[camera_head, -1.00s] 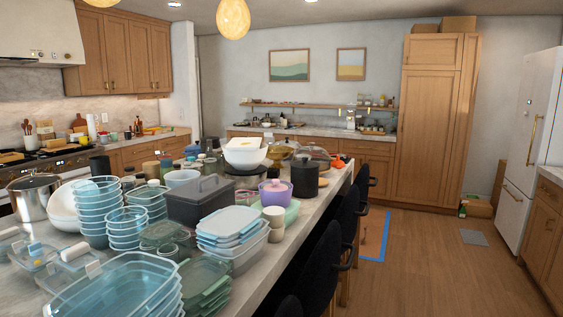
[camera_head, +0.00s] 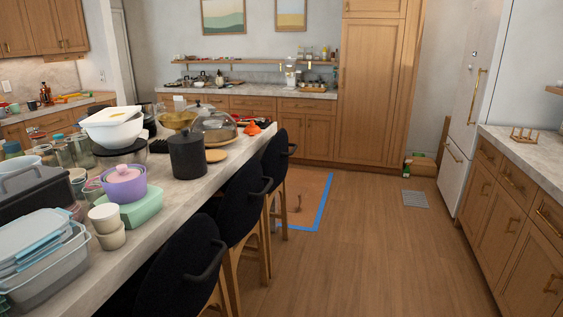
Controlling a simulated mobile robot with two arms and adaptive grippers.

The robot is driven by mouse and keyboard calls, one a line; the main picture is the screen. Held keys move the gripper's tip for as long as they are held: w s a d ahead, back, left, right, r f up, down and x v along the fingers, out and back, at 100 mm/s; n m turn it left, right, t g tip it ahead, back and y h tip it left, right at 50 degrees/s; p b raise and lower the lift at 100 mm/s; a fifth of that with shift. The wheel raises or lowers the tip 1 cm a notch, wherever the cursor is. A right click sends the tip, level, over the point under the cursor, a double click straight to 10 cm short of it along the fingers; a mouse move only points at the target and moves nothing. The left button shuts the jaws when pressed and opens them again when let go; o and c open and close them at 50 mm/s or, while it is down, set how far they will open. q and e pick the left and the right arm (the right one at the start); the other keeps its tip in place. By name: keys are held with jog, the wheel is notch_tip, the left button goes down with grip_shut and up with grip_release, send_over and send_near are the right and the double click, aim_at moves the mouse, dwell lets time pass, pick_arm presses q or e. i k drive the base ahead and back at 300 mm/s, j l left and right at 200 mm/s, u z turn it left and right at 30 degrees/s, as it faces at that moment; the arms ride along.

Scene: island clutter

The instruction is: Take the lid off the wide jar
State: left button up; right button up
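No jar stands out clearly as the wide one. A dark, wide canister with a knobbed lid (camera_head: 187,156) stands upright near the island's right edge, its lid on. Several glass jars (camera_head: 82,150) stand farther left, partly hidden by one another. Neither of my grippers is in view.
The cluttered island (camera_head: 175,200) runs along the left. Grey-blue containers (camera_head: 45,262) and white cups (camera_head: 110,238) are near. Black chairs (camera_head: 180,265) line its right side. Wooden floor (camera_head: 370,260) is open between the chairs and the right counter (camera_head: 535,155).

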aim_at(160, 110)
jog(key=i+l+z, duration=0.25)
jog(key=i, duration=0.65)
jog(key=i+l+z, duration=0.2)
jog(key=i, duration=2.6)
jog(key=i+u, duration=0.2)
jog(key=i, duration=0.6)
jog(key=i+l+u, duration=0.2)
jog(key=i, duration=0.55)
jog(key=i+u, duration=0.2)
jog(key=u, duration=0.25)
jog(key=i+u, duration=0.2)
jog(key=u, duration=0.3)
jog(key=i+u, duration=0.2)
jog(key=u, duration=0.25)
jog(key=i+l+u, duration=0.15)
jog(key=u, duration=0.3)
jog(key=i+l+u, duration=0.1)
jog(key=i+u, duration=0.25)
jog(key=i+l+u, duration=0.1)
jog(key=u, duration=0.3)
jog(key=k, duration=0.55)
jog(key=z, duration=1.65)
jog(key=i+l+z, duration=0.25)
jog(key=z, duration=0.15)
jog(key=i+l+z, duration=0.25)
jog(key=z, duration=0.15)
jog(key=i+l+z, duration=0.15)
jog(key=i+z, duration=0.2)
jog(key=k, duration=0.05)
